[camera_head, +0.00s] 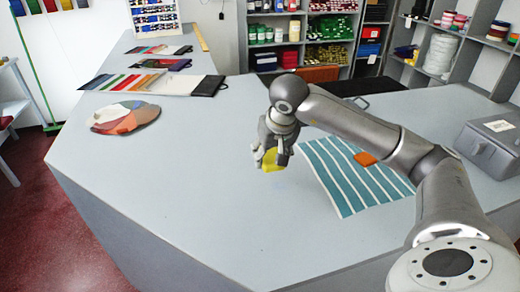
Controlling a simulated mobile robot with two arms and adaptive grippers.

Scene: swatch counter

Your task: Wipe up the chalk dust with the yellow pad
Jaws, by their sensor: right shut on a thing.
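The yellow pad (272,161) is held in my right gripper (271,158), which is shut on it. The gripper points down over the middle of the grey counter (170,190). I cannot tell whether the pad touches the counter top. I can make out no chalk dust on the counter; any under or behind the gripper is hidden. My left gripper is not in view.
A teal and white striped cloth (345,178) lies right of the gripper, with an orange piece (365,158) on it. A grey case (490,145) stands at the right. Coloured swatches (125,117) lie at the left. The front left of the counter is clear.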

